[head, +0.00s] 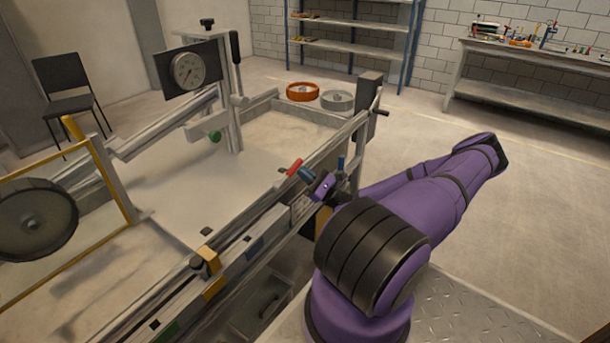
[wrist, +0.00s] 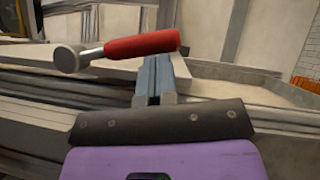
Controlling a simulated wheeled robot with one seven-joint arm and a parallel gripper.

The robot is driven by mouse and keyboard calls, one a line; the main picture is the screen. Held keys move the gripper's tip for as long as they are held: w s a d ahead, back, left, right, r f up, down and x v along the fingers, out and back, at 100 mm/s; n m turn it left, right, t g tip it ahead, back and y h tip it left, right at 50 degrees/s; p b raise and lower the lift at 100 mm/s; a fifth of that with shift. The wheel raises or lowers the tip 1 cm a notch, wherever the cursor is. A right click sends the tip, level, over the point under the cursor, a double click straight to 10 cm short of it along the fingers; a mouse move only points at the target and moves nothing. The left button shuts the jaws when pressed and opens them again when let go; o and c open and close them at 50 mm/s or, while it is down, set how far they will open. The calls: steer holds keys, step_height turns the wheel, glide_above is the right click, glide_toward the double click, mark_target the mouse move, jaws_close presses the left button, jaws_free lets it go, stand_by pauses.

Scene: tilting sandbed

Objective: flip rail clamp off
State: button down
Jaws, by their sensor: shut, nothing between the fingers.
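A lever with a red grip shows in the head view (head: 295,167) on the near rail of the sandbed. In the wrist view the red grip (wrist: 142,44) lies nearly level, with a bare metal shaft running left to a round grey knob (wrist: 67,59). It looks like the rail clamp's handle, but I see no label. My gripper (head: 303,172) is shut and empty. Its blue-grey fingers (wrist: 155,62) point at the red grip, with the tips just below it; I cannot tell whether they touch. The clamp's body is not clearly seen.
The near rail (head: 240,240) carries a yellow block with a black knob (head: 207,260). A dial gauge (head: 188,70) stands on a post over the bed. A grey post (head: 368,100) rises at the rail's far end. Open floor (head: 530,200) lies to the right.

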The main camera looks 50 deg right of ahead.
steer(key=shift+r, duration=0.1)
steer(key=shift+r+n+y, duration=0.25)
steer(key=shift+n+y, duration=0.35)
steer(key=shift+n, duration=0.1)
steer(key=shift+r+g, duration=0.15)
steer(key=shift+g, duration=0.15)
steer(key=a+r+n+g+y, duration=0.4)
steer(key=a+r+n+g, duration=0.3)
steer(key=n, duration=1)
steer(key=shift+s+a+r+g, duration=0.25)
steer(key=shift+r+g, duration=0.45)
steer(key=shift+r, duration=0.55)
